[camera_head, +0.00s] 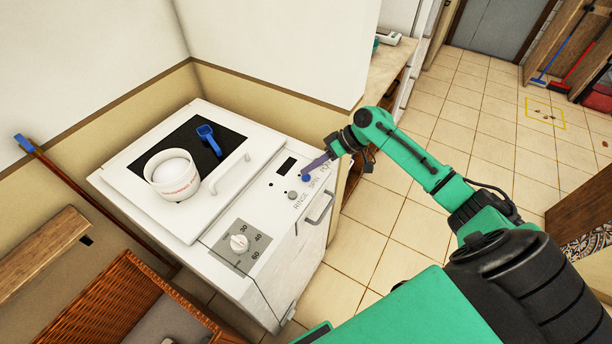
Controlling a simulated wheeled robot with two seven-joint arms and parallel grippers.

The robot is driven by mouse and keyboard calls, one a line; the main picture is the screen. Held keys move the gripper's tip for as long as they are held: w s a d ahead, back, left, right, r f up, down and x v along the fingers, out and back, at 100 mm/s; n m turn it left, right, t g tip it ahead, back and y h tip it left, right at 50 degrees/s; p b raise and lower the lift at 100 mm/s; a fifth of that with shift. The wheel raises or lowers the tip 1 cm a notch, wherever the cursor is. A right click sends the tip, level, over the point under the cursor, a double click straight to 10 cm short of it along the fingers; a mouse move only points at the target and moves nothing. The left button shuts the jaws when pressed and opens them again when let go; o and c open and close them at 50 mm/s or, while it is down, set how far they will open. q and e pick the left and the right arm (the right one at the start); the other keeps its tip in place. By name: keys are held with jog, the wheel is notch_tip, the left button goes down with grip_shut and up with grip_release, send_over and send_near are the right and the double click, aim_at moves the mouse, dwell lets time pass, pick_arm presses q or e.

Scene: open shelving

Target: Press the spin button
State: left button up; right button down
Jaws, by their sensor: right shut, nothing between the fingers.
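The washing machine (262,208) is white and stands against the wall. The spin button (306,178) looks blue and sits beside the SPIN label. My right gripper (308,169) reaches in from the right with its fingers closed and empty. Its tips are right at the spin button, on its far side; I cannot tell whether they touch it. My left gripper is not in view.
A dial (239,242) and a dark display (287,166) are on the same panel. A white tub (172,178) and a blue scoop (209,139) are on the lid. A wicker basket (118,305) stands at lower left. The tiled floor at right is mostly clear.

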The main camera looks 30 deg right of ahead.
aim_at(310, 179)
jog(key=shift+f, duration=0.4)
jog(key=shift+f+b, duration=0.3)
jog(key=shift+f, duration=0.15)
dwell(0.4)
dwell(0.3)
jog(key=shift+r+p, duration=0.9)
jog(key=shift+p, duration=0.05)
jog(key=shift+r, duration=0.1)
notch_tip(310, 179, up, 5)
jog(key=p, duration=0.5)
dwell(0.3)
